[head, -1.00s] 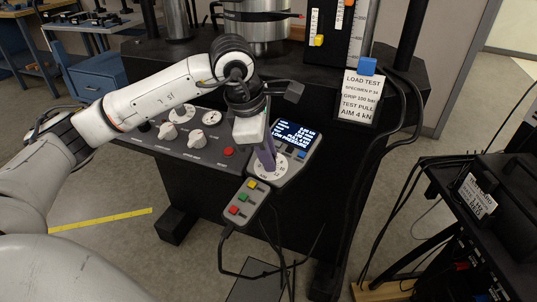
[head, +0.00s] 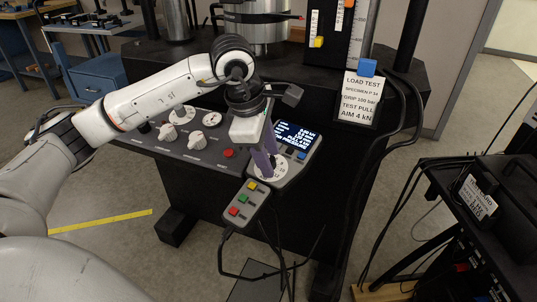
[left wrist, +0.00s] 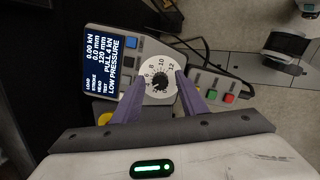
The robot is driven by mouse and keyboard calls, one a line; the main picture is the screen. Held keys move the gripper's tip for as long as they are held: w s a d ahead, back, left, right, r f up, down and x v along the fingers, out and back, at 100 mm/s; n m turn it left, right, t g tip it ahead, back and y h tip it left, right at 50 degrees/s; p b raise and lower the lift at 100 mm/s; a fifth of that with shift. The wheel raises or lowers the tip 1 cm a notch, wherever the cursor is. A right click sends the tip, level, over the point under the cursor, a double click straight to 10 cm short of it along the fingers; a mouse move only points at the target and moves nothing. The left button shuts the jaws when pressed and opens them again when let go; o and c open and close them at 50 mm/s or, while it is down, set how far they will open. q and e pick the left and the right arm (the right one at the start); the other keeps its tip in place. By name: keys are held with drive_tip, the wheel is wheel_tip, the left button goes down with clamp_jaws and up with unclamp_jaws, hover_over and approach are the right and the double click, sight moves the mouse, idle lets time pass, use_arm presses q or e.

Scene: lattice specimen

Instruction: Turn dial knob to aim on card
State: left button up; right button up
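The white dial (head: 281,165) with numbers sits on the grey control box, below its blue screen. In the left wrist view, its dark knob (left wrist: 160,80) is at the middle of the numbered face; where it points is too small to tell. My left gripper (head: 268,174) is open over the dial; in the left wrist view its purple fingers (left wrist: 161,78) stand apart on either side of the knob. The card (head: 362,97) reads LOAD TEST, GRIP 100 bar, TEST PULL, AIM 4 kN. The screen (left wrist: 115,62) reads 0.00 kN, PULL 4 kN and LOW PRESSURE. My right gripper is not in view.
A small button box (head: 242,205) with yellow, red and green buttons is just below the dial. A panel with white knobs (head: 196,140) and a red button (head: 229,153) lies to the left. Black cables hang below and to the right.

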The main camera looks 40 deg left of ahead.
use_arm(q)
drive_tip(key=p+v, duration=0.1)
drive_tip(key=v, duration=0.9)
drive_tip(key=shift+r, duration=0.15)
idle(0.5)
